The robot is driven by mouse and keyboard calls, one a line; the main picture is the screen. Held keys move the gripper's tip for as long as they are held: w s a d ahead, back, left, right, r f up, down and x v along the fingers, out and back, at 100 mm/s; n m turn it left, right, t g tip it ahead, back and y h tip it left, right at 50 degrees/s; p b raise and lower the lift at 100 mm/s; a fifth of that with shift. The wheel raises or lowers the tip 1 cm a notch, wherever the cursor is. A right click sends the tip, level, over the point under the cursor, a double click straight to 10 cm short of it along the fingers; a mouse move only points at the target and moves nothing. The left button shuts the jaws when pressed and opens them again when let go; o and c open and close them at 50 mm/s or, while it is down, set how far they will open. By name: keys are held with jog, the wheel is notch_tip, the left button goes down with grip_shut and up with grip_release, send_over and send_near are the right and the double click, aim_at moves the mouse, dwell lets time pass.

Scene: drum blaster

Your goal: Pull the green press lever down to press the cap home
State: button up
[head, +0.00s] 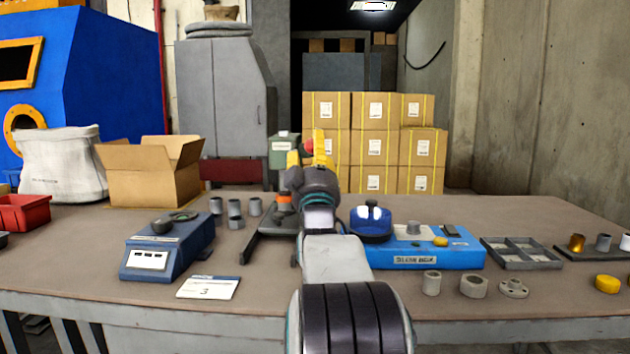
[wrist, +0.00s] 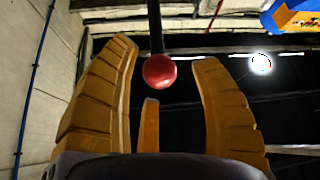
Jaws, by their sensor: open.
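The green press (head: 283,148) stands behind my arm on the workbench, with its dark base (head: 262,240) partly hidden by my arm. A red ball knob (head: 309,146) shows between my yellow fingers. In the wrist view the red knob (wrist: 159,71) sits on the end of a dark lever rod (wrist: 155,25). My gripper (head: 306,149) is open, and in the wrist view its fingers (wrist: 165,52) stand on either side of the knob, with visible gaps. An orange part (head: 284,198) shows low on the press; I cannot tell whether it is the cap.
A blue scale (head: 160,260) and a card (head: 208,287) are at left. A blue tray (head: 430,256), a grey divided tray (head: 522,262) and several grey cylinders are at right. A cardboard box (head: 150,180) stands at the back left. The bench front is mostly clear.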

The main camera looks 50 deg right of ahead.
jog(key=v, duration=1)
jog(key=shift+a+r, duration=0.1)
dwell(0.6)
jog(key=w+a+r+n+g+y+p, duration=0.1)
jog(key=w+a+r+g+y+p, duration=0.15)
jog(key=a+y+p, duration=0.6)
jog(key=w+a+r+n+g+y+p, duration=0.1)
jog(key=a+r+n+g+y+p, duration=0.2)
jog(key=a+p, duration=0.9)
jog(key=s+a+r+g+y+p, duration=0.1)
jog(key=s+a+g+p, duration=0.3)
jog(key=s+p, duration=0.5)
jog(key=s+a+r+n+g+y+p, duration=0.1)
jog(key=s+a+r+g+y+p, duration=0.1)
jog(key=s+a+g+y+p, duration=0.2)
jog(key=s+a+p, duration=0.3)
jog(key=s+p, duration=0.3)
jog(key=p, duration=0.2)
jog(key=shift+s+a+g+p, duration=0.15)
jog(key=shift+a+g+p, duration=0.2)
jog(key=shift+a+p, duration=0.05)
